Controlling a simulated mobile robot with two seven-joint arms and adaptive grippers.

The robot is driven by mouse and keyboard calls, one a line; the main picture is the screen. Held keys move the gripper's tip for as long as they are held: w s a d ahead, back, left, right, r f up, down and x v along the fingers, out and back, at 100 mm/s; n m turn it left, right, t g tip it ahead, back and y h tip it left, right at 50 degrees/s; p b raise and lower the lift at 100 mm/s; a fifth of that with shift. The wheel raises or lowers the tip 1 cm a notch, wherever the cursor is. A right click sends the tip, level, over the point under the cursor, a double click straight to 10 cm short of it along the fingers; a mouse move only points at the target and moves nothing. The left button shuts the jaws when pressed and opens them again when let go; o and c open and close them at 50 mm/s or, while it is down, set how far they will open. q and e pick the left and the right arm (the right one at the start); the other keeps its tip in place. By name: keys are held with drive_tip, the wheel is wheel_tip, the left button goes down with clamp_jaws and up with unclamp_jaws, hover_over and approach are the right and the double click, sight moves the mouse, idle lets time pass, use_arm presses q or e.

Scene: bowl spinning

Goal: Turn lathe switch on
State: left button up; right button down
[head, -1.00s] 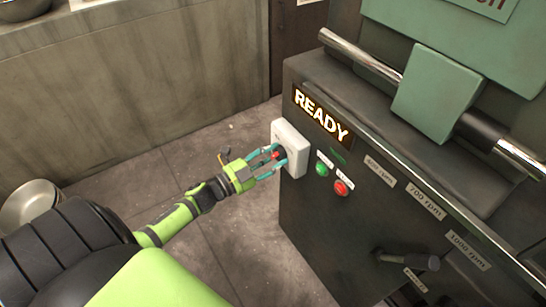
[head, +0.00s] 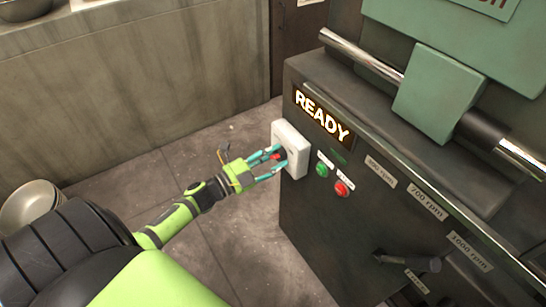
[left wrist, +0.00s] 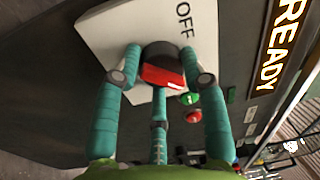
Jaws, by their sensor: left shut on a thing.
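The lathe switch is a dark round knob with a red pointer (left wrist: 165,75) on a white box (head: 293,140) at the corner of the dark lathe cabinet. In the left wrist view the word OFF shows on the white plate (left wrist: 200,22) beside the knob. My left gripper (head: 279,156) is shut on the knob, with teal fingers on either side of it and a third finger below. In the head view the fingers hide part of the knob. My right gripper is not in view.
A lit READY sign (head: 321,115), a green button (head: 321,170) and a red button (head: 342,188) are right of the switch box. A dark lever (head: 410,262) sticks out lower right. Metal bowls (head: 30,205) lie at the left. The floor between is clear.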

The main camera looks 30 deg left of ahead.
use_arm(q)
drive_tip(key=o, duration=1.1)
drive_tip(key=shift+w+a, duration=0.1)
drive_tip(key=shift+a, duration=0.25)
drive_tip(key=shift+d, duration=0.1)
drive_tip(key=v, duration=1.2)
drive_tip(key=shift+r, duration=0.1)
